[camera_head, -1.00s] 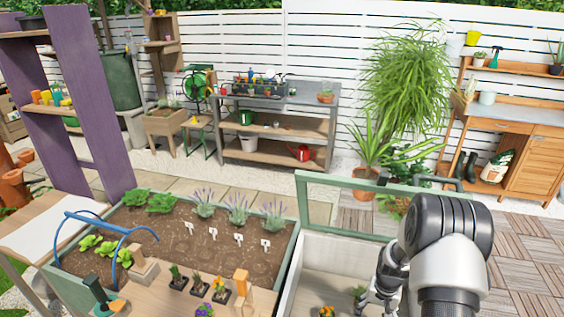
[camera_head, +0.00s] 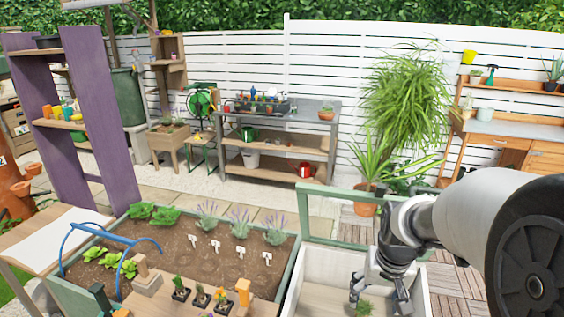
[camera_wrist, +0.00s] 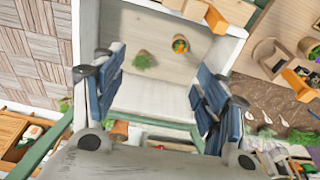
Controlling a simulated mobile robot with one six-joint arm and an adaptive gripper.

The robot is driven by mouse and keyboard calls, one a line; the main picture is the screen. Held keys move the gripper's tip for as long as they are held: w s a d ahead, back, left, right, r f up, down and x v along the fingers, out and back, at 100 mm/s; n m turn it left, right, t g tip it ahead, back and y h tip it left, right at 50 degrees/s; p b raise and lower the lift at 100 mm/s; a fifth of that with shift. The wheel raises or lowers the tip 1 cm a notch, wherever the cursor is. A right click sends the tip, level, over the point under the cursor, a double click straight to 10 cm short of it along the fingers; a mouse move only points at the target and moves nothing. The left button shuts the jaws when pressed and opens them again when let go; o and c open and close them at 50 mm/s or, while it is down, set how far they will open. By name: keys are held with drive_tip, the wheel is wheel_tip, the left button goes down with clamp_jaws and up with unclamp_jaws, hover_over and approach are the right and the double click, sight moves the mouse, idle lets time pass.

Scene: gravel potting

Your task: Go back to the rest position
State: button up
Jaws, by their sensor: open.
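My gripper (camera_head: 378,290) is at the lower right of the head view, over the white wooden box (camera_head: 318,268) with the green frame. It also shows in the wrist view (camera_wrist: 160,92), where its two blue-padded fingers stand wide apart with nothing between them. Inside the box, a small potted green plant (camera_wrist: 144,60) and a pot with an orange flower (camera_wrist: 180,45) stand on the floor, beyond the fingertips in the wrist view. The green plant shows in the head view (camera_head: 363,306) just below the gripper.
The raised soil bed (camera_head: 180,262) lies left of the box, with lavender, labels and a blue hoop handle (camera_head: 95,232). A green lid frame (camera_head: 335,212) stands at the box's back edge. A grey workbench (camera_head: 280,117) stands behind. Paving (camera_head: 455,290) is open at right.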

drive_tip(key=s+a+r+n, duration=0.1)
drive_tip(key=s+a+r, duration=0.1)
drive_tip(key=s, duration=0.5)
drive_tip(key=s+a+r+t, duration=0.1)
drive_tip(key=s+a+r, duration=0.1)
drive_tip(key=s+r, duration=0.3)
drive_tip(key=s+a+r+n+t, duration=0.1)
drive_tip(key=s+a+r, duration=0.1)
drive_tip(key=s, duration=0.6)
drive_tip(key=shift+s+a+r+n, duration=0.3)
drive_tip(key=shift+r, duration=0.35)
